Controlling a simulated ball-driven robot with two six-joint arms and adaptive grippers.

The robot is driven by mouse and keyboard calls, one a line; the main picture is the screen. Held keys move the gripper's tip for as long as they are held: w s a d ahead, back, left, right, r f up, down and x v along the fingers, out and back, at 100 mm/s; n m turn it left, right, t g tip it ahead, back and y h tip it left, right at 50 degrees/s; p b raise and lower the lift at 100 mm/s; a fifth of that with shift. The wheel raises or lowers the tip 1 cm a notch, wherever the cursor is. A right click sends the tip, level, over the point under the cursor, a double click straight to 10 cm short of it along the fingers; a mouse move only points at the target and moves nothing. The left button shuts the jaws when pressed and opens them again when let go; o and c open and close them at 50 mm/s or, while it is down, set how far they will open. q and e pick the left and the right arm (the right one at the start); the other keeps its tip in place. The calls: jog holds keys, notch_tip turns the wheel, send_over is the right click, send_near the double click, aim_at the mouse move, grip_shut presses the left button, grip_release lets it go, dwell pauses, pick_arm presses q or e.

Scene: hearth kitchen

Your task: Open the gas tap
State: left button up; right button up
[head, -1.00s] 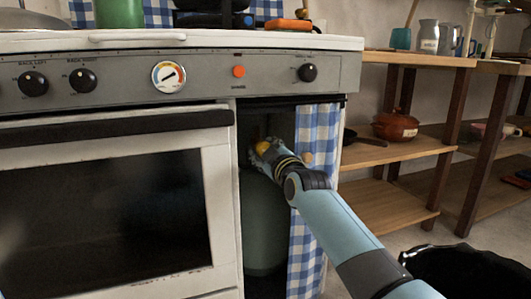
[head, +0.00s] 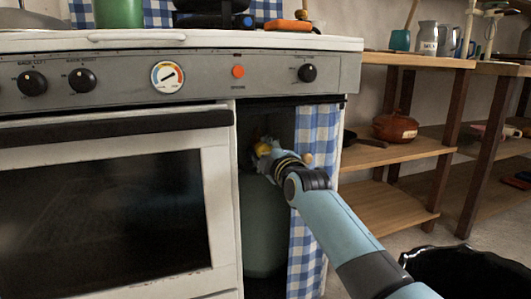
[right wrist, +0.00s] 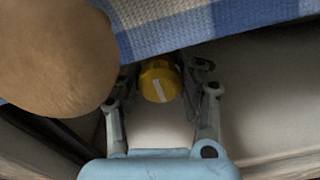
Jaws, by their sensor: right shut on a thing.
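The gas tap is a round yellow knob (head: 264,146) on top of the green gas cylinder (head: 264,220), inside the dark opening right of the oven. In the right wrist view the yellow knob (right wrist: 158,82) has a white stripe, tilted a little from upright, and sits between the fingers. My right gripper (head: 266,150) reaches into the opening and is shut on the knob; it also shows in the right wrist view (right wrist: 162,85). Its fingers partly hide the knob in the head view. My left gripper is not in view.
A blue-and-white checked curtain (head: 313,215) hangs at the opening's right side, close to my right arm. A round wooden knob (right wrist: 55,50) is near the gripper. The white oven (head: 105,200) bounds the left. Wooden shelves (head: 395,153) and a black bin (head: 468,277) are at right.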

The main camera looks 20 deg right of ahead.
jog(key=shift+f, duration=0.15)
jog(key=o, duration=1.2)
jog(key=shift+c, duration=0.2)
jog(key=shift+s, duration=0.1)
jog(key=s, duration=1.2)
jog(key=shift+d, duration=0.2)
